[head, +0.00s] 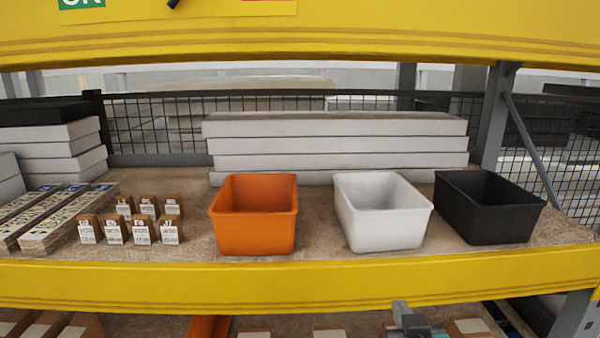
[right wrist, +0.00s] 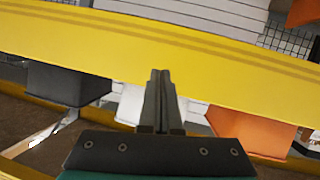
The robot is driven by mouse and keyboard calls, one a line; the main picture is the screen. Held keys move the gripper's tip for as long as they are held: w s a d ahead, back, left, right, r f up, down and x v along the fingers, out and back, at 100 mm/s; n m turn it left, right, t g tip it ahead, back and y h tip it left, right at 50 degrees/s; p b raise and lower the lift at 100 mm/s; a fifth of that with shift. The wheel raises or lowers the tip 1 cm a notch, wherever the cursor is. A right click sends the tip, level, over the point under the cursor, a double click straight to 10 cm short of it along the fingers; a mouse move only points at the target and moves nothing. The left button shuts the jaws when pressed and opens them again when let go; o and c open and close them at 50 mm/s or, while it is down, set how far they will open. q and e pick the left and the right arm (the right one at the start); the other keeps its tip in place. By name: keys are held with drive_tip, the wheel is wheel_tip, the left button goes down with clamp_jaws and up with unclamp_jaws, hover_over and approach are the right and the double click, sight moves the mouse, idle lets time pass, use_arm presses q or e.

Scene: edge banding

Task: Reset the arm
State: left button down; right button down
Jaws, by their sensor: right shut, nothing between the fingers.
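My right gripper (head: 401,309) shows only in part at the bottom edge of the head view, in front of the shelf and below the yellow beam. In the right wrist view, its two dark fingers (right wrist: 160,76) are together with nothing between them. They point toward the yellow beam (right wrist: 200,48), and I cannot tell how far apart they are. My left gripper is in neither view.
An orange bin (head: 253,222), a white bin (head: 385,215) and a black bin (head: 488,212) stand on the shelf behind the yellow beam (head: 300,285). Small labelled boxes (head: 142,228) stand left. White panels (head: 335,145) lie behind. Boxes show on a lower level.

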drive_tip(key=s+a+f+n+g+y, duration=0.1)
drive_tip(key=s+f+g, duration=0.4)
drive_tip(key=s+f, duration=0.55)
drive_tip(key=s+f+n+g+y, duration=0.1)
drive_tip(key=s+f+g, duration=0.55)
drive_tip(key=s, duration=0.75)
wheel_tip(320, 180, down, 34)
drive_tip(key=s+b, duration=0.2)
drive_tip(key=b, duration=1)
drive_tip(key=s+d+f+b, duration=0.1)
drive_tip(key=s+f+b, duration=0.3)
drive_tip(key=s+f, duration=0.3)
drive_tip(key=s+d+f+g+b, duration=0.1)
drive_tip(key=s+f+b, duration=0.4)
drive_tip(key=f, duration=1.1)
drive_tip(key=s, duration=0.3)
drive_tip(key=shift+d, duration=0.35)
